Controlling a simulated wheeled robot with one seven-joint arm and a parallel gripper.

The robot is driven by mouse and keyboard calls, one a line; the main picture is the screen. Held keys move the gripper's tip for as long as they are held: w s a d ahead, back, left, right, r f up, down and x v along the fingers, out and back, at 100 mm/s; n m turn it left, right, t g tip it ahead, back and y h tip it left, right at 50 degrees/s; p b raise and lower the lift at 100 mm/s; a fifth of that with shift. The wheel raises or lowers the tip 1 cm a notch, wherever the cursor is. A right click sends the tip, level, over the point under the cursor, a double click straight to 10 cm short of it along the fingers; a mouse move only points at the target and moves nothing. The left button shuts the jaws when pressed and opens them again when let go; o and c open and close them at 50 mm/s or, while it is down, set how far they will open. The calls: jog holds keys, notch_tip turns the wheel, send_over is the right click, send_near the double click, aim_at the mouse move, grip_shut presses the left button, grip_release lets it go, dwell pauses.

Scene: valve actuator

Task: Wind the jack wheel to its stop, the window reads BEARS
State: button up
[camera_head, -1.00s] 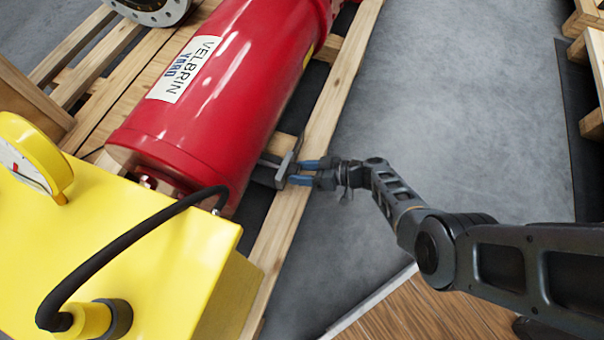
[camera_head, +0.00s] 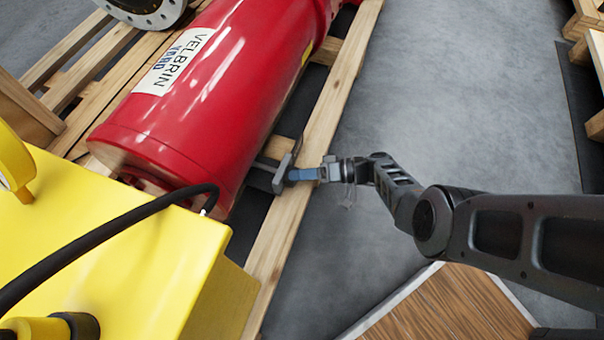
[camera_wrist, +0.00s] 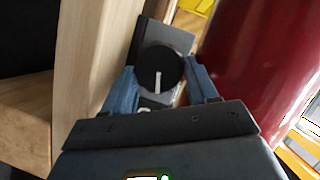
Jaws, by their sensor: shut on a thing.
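The jack wheel (camera_wrist: 152,66) is a round black disc with a white mark, on a dark grey jack body (camera_wrist: 180,40) in the wrist view. In the head view the grey jack (camera_head: 285,168) sits beside the lower end of the red cylinder (camera_head: 215,105), at the pallet's edge board. My gripper (camera_head: 293,174) reaches it from the right. Its blue fingers (camera_wrist: 160,85) stand on either side of the wheel, shut on it. In the head view the fingers overlap and hide the wheel. I cannot make out the window or its word.
A yellow box (camera_head: 120,250) with a black hose (camera_head: 95,235) fills the lower left. The cylinder lies over a wooden pallet (camera_head: 335,105). More pallet wood (camera_head: 595,85) stands at the far right.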

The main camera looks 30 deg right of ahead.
dwell(0.5)
jog(key=o, duration=1.1)
jog(key=shift+c, duration=0.2)
